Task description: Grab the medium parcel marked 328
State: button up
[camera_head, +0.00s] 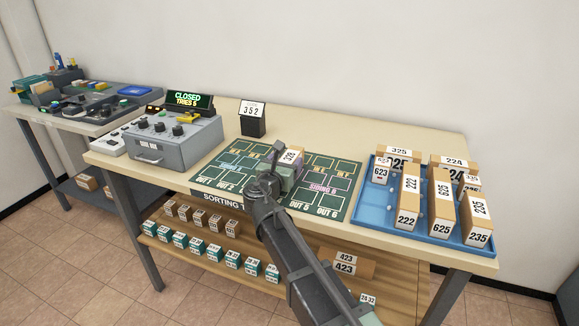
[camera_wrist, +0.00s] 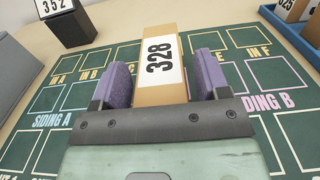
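The parcel marked 328 (camera_wrist: 160,55) is a brown box with a white label. In the wrist view it stands between the two purple fingers of my gripper (camera_wrist: 163,82), and a narrow gap shows at the right finger. In the head view the parcel (camera_head: 291,155) is on or just above the sorting mat (camera_head: 325,180), with my gripper (camera_head: 287,165) at it. My gripper is open around the parcel. The parcel's lower part is hidden by the gripper.
A blue tray (camera_head: 378,213) with several numbered parcels stands at the right of the table. A black stand with a 352 card (camera_head: 252,118) is behind the mat. A grey console (camera_head: 172,150) with a CLOSED display (camera_head: 188,98) is at the left. Several small boxes sit on the lower shelf (camera_head: 385,288).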

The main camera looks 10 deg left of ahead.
jog(key=c, duration=0.9)
jog(key=shift+r, duration=0.1)
